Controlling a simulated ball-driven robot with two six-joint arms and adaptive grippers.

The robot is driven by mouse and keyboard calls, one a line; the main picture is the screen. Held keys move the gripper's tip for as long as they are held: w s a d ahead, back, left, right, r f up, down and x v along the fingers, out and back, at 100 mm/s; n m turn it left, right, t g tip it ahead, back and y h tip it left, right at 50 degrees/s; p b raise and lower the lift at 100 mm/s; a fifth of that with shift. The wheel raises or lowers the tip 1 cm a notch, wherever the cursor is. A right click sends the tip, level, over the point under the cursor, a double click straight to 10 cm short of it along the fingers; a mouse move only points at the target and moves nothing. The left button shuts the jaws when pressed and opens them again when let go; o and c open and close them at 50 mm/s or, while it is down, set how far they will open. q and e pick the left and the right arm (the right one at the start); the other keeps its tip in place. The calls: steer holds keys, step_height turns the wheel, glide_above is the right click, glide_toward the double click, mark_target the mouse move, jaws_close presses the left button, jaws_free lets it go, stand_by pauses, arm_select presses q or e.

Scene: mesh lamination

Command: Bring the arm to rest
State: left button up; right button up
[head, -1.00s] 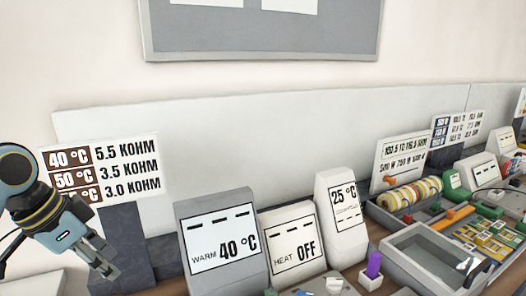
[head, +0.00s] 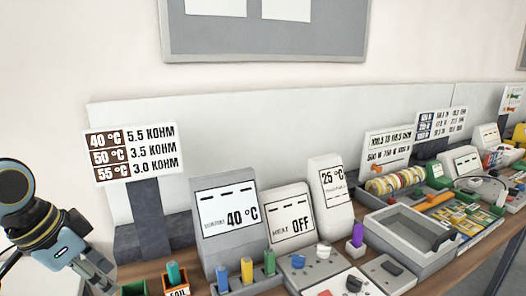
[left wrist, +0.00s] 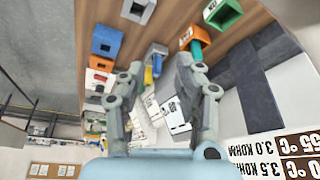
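My left gripper (head: 98,274) hangs at the lower left of the head view, left of the bench front and pointing down to the right. In the left wrist view its two fingers (left wrist: 160,85) stand apart with a clear gap, and nothing is held between them. Bench items seen through the gap are beyond the fingers, not touching them as far as I can see. My right gripper is in neither view.
A temperature sign (head: 135,152) stands behind the gripper. Display boxes reading 40 °C (head: 230,220), OFF (head: 290,222) and 25 °C (head: 332,190) line the bench. Colored pegs (head: 246,268) stand before them. A grey tray (head: 372,232) is at right.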

arm_select(q)
steer(key=s+f+n+y, duration=0.15)
steer(key=s+n, duration=0.25)
steer(key=s, duration=0.7)
steer(key=s+f+n+y, duration=0.1)
steer(key=s+n+y, duration=0.15)
steer(key=s, duration=0.75)
steer(key=s+a+f+g+b, duration=0.2)
steer(key=f+b, duration=1.2)
steer(key=f, duration=2.8)
steer(key=s+f+b, duration=0.5)
steer(key=s+f, duration=0.4)
steer(key=f, duration=0.3)
steer(key=s+a+f+b, duration=0.1)
steer(key=s+f+b, duration=0.4)
steer(key=s+f, duration=0.4)
step_height(320, 180, down, 3)
steer(key=shift+s+a+f+n, duration=0.15)
steer(key=shift+s+a+n, duration=0.1)
steer(key=shift+s+n, duration=0.15)
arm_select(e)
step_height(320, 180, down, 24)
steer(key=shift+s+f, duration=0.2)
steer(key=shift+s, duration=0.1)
arm_select(q)
steer(key=shift+g, duration=0.3)
